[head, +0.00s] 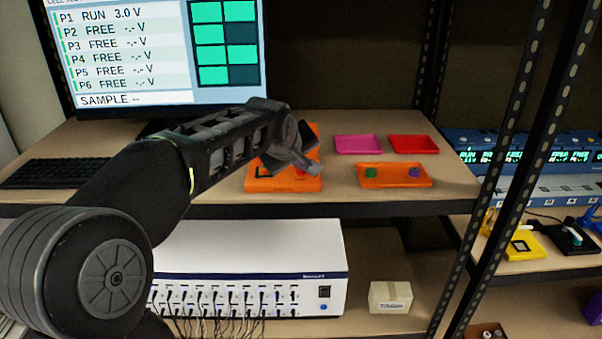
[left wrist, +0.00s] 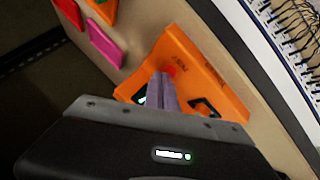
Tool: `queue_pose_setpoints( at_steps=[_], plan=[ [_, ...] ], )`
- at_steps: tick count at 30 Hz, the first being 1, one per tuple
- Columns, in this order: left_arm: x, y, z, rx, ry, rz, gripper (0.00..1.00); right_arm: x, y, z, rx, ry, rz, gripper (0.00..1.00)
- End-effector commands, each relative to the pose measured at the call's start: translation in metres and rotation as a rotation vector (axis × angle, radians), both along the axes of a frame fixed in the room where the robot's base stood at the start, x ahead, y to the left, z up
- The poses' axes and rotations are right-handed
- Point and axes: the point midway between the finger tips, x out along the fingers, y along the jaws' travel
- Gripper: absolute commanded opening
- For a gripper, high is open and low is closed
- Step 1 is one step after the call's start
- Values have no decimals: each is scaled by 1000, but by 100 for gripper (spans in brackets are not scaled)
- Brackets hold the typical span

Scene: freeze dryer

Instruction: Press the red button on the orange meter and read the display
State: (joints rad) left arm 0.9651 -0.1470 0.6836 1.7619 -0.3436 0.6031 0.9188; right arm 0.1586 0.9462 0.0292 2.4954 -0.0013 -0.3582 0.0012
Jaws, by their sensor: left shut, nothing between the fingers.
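The orange meter (head: 284,187) lies on the upper shelf in front of the monitor; it also shows in the left wrist view (left wrist: 217,78). Its red button (head: 301,172) is partly hidden by my gripper in the head view. In the left wrist view the red button (left wrist: 170,71) is just beyond my fingertips. My left gripper (head: 312,168) is shut and empty, over the meter; its fingers (left wrist: 161,82) point at the button. I cannot tell whether they touch it. The meter's display is mostly hidden behind the fingers, and no reading can be made out.
A monitor (head: 150,55) and a keyboard (head: 55,172) stand at left. Right of the meter lie a magenta tray (head: 358,144), a red tray (head: 413,144) and an orange tray (head: 395,181) with small pieces. A black rack post (head: 510,150) stands at right. A white instrument (head: 250,255) sits below.

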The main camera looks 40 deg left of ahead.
Motion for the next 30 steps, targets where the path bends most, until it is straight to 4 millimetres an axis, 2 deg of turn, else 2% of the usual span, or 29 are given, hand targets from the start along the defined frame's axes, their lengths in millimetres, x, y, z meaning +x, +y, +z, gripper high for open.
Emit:
queue_pose_setpoints(
  at_steps=[22,30],
  plan=[
    [0,0,-2,0,1,1,0,0,0,-2,0,0,0,48],
    [0,0,8,0,-1,-1,0,0,0,2,0,0,0,48]
  ],
)
